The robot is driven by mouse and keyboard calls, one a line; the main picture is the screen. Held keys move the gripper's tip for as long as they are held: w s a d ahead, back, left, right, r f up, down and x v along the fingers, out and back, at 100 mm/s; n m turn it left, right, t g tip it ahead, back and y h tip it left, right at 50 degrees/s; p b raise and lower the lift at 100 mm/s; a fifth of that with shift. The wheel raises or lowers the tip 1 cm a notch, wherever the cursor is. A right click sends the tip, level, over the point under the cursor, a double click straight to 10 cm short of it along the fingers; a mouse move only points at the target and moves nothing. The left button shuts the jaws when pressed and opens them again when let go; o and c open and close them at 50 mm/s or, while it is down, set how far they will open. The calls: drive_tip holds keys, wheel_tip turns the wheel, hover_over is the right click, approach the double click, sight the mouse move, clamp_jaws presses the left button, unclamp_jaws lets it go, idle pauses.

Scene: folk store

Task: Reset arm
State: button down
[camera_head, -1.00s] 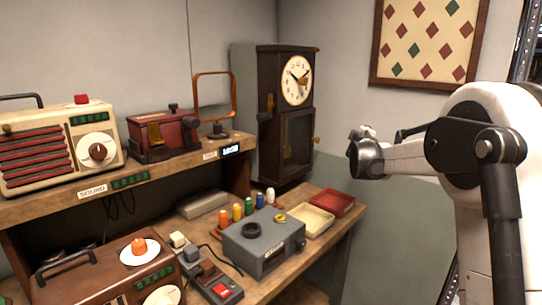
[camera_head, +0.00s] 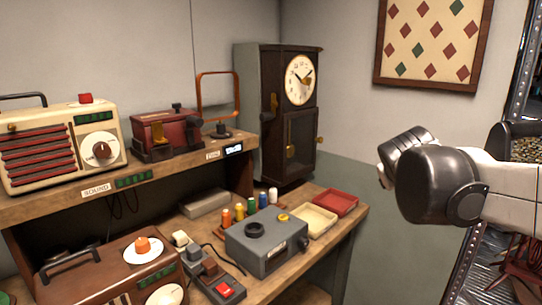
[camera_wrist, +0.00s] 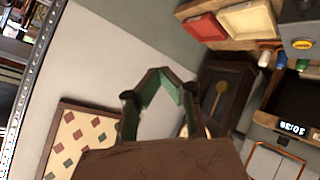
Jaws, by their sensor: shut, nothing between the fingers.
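My gripper (camera_wrist: 159,76) shows in the wrist view. Its two dark and green fingers come together at the tips with nothing between them. In the head view my arm stands at the right, in front of the wall and well clear of the workbench. The fingers cannot be made out there, as dark rounded arm parts cover that area.
A wooden bench (camera_head: 345,222) holds a grey box (camera_head: 266,247), a cream tray (camera_head: 318,221) and a red tray (camera_head: 335,202). A shelf (camera_head: 75,196) carries a cream radio (camera_head: 40,147). A tall clock (camera_head: 300,80) stands behind. A diamond-patterned panel (camera_head: 432,40) hangs on the wall.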

drive_tip(key=s+a+f+g+y, duration=0.1)
drive_tip(key=s+a+f, duration=0.2)
drive_tip(key=s, duration=0.5)
drive_tip(key=s+a+f+m+g+y, duration=0.1)
drive_tip(key=s+a+f+y, duration=0.1)
drive_tip(key=s+f, duration=0.4)
drive_tip(key=s+a+f+m+g+y, duration=0.1)
drive_tip(key=s+a+f, duration=0.3)
drive_tip(key=s, duration=0.6)
drive_tip(key=shift+s+a+f+y, duration=0.3)
drive_tip(key=shift+s+a+f, duration=0.1)
drive_tip(key=shift+f, duration=0.35)
